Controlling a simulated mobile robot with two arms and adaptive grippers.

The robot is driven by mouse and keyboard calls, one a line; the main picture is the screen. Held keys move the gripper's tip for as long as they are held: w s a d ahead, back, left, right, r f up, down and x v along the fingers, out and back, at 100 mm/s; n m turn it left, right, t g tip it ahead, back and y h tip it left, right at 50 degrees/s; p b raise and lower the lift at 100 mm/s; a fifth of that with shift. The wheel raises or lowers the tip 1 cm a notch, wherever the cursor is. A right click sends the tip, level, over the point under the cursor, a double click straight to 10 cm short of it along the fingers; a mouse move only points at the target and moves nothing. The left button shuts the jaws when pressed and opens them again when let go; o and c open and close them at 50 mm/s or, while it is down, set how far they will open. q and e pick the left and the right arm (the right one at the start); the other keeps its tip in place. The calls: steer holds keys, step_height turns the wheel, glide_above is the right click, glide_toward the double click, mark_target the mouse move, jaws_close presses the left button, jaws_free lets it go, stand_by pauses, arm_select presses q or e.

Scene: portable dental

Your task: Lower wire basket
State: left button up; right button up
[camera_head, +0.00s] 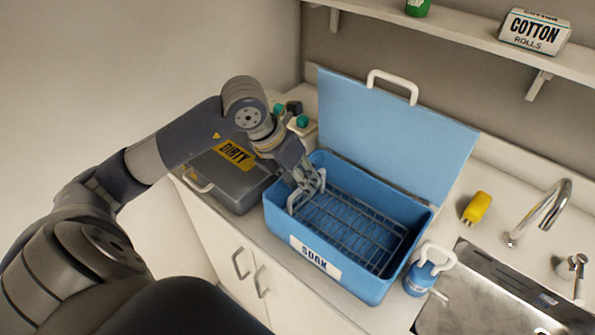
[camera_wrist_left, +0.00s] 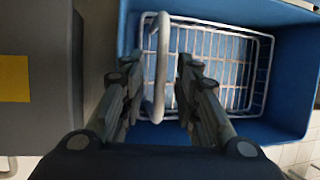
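The wire basket (camera_head: 360,232) sits inside the blue SOAK tub (camera_head: 370,284), whose lid (camera_head: 395,125) stands open at the back. The basket also shows in the left wrist view (camera_wrist_left: 225,72) with its light handle (camera_wrist_left: 160,65) standing up at its left end. My left gripper (camera_head: 308,185) is at the basket's left end, over the tub's left side. In the left wrist view its fingers (camera_wrist_left: 158,85) are spread apart, with the handle between them and no clear contact on both sides. My right gripper is not in view.
A grey box marked DIRTY (camera_head: 225,175) stands left of the tub. A blue bottle (camera_head: 420,278) stands right of it, beside the sink (camera_head: 490,295). A yellow object (camera_head: 477,208) lies behind the sink edge. A shelf with a cotton rolls box (camera_head: 535,32) hangs above.

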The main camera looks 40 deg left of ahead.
arm_select(q)
steer(key=v, duration=1.1)
steer(key=shift+r, duration=0.3)
steer(key=shift+s+a, duration=0.1)
steer(key=shift+a, duration=0.05)
